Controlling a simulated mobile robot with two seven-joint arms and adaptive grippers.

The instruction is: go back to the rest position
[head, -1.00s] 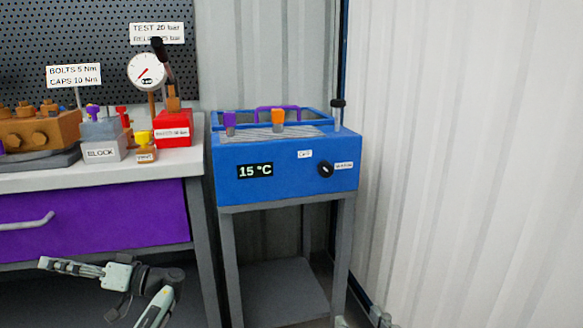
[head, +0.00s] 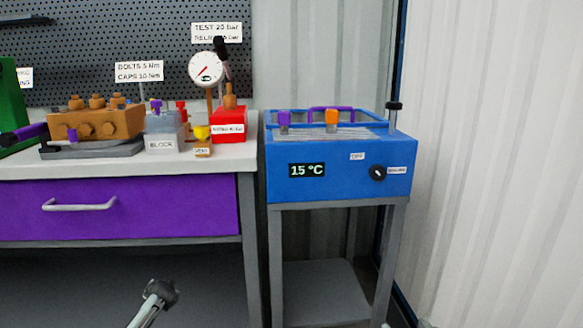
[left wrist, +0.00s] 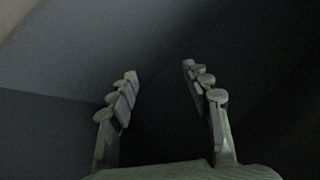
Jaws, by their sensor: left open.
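My left gripper (left wrist: 160,70) shows in the left wrist view, open, with its two fingers spread apart. Nothing is between the fingers; behind them are only dark grey surfaces. In the head view, only a piece of one of my arms shows at the bottom left, in front of the dark space under the bench. My right gripper is not seen.
The workbench (head: 120,205) with a purple drawer carries a brown pump block (head: 98,122), a grey block (head: 163,133) and a red box (head: 229,122). A blue bath (head: 335,165) reading 15 °C stands right of it on a grey stand. A pale wall closes the right side.

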